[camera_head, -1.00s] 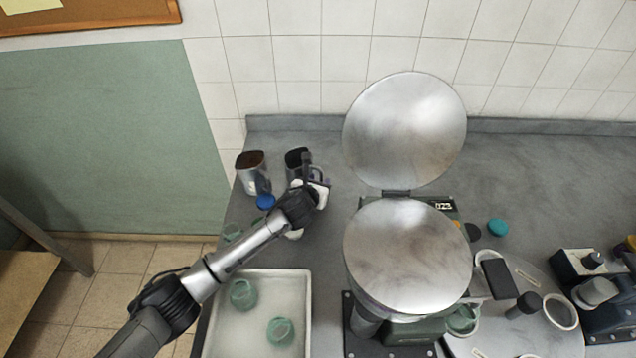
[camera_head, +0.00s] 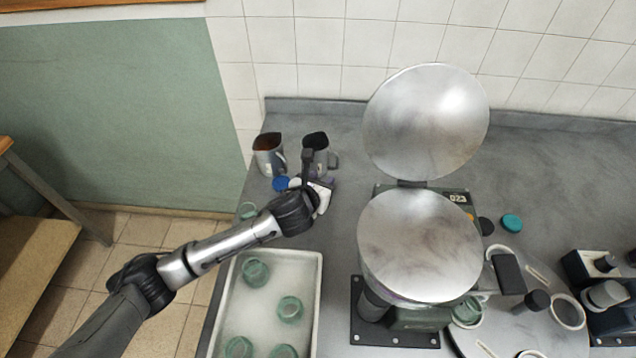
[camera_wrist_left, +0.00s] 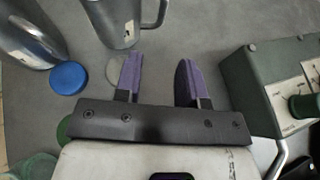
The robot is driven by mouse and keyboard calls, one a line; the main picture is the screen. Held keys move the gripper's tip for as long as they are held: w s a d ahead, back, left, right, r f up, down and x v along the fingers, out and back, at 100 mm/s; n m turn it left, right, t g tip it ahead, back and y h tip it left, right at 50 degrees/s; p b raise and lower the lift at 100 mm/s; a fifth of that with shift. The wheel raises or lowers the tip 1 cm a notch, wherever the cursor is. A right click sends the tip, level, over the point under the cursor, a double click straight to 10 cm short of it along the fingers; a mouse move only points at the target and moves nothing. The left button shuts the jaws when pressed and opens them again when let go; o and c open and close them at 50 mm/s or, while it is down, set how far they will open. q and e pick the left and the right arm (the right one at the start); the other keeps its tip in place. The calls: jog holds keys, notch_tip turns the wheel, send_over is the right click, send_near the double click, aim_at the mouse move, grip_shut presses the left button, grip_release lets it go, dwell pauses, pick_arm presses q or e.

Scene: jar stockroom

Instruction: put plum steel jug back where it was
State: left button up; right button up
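Two steel jugs stand upright side by side at the back left of the bench. The left jug (camera_head: 266,158) has a brown-red inside; the right jug (camera_head: 322,160) has a very dark inside and a handle on its right. I cannot tell for sure which is the plum one. My left gripper (camera_head: 317,170) is just in front of the right jug. In the left wrist view its purple-padded fingers (camera_wrist_left: 160,80) are apart with only bare bench between them. The right jug (camera_wrist_left: 112,22) and left jug (camera_wrist_left: 25,38) are beyond, apart from the fingers. My right gripper is out of view.
A blue lid (camera_head: 281,184) lies by the jugs. A white tray (camera_head: 318,300) with several green glass jars is at the front left. A green machine (camera_head: 455,203) with two round metal plates stands to the right. A teal lid (camera_head: 512,223) lies beyond it.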

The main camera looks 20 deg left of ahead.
pick_arm(q)
jog(key=shift+v, duration=0.95)
jog(key=shift+c, duration=0.2)
dwell(0.6)
